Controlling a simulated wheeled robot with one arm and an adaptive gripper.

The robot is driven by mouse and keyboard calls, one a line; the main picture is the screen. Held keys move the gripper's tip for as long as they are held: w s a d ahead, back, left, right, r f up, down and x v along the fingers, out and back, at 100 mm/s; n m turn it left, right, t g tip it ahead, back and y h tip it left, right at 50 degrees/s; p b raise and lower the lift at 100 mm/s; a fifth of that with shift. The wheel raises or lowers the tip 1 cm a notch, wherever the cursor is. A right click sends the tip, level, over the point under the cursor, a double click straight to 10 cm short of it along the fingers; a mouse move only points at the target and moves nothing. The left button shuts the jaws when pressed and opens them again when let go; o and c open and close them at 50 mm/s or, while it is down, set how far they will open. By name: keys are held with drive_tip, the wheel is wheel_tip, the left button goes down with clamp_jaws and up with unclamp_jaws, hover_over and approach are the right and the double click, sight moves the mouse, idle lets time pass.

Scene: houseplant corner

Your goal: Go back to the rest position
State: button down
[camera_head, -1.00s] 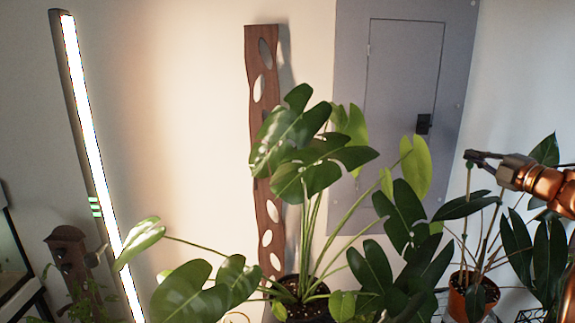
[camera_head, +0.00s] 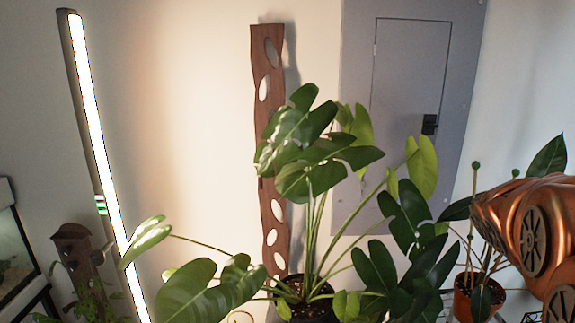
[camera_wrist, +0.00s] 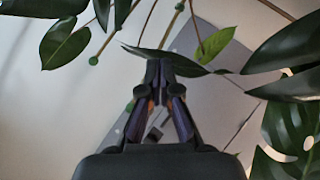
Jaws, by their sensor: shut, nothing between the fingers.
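My gripper (camera_wrist: 159,76) shows in the wrist view with its dark fingers together at the tips and nothing held. A dark green leaf (camera_wrist: 170,60) lies across the view just at or beyond the fingertips; I cannot tell whether they touch. In the head view only my copper-coloured arm shows at the right edge, and the gripper is out of sight. The arm covers part of the plant in the terracotta pot (camera_head: 470,300).
A large split-leaf plant (camera_head: 320,150) in a dark pot (camera_head: 305,304) fills the middle. A lit tube lamp (camera_head: 100,170) leans at left. A wooden board with holes (camera_head: 267,90) and a grey wall panel (camera_head: 410,100) stand behind. Leaves (camera_wrist: 290,70) crowd the wrist view's right side.

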drive_tip(key=s+a+f+g+y, duration=0.2)
drive_tip(key=s+a+f+g, duration=0.2)
drive_tip(key=s, duration=0.7)
drive_tip(key=s+a+f+m+g+y, duration=0.1)
drive_tip(key=s+a+f+g, duration=0.3)
drive_tip(key=s+a+f, duration=0.4)
drive_tip(key=s+a+f+g+y, duration=0.3)
drive_tip(key=s+a+f, duration=0.3)
drive_tip(key=s+a, duration=0.8)
drive_tip(key=shift+s+f+m+g+y, duration=0.25)
drive_tip(key=shift+s+m+g+y, duration=0.15)
drive_tip(key=shift+y, duration=0.1)
drive_tip(key=shift+d, duration=0.1)
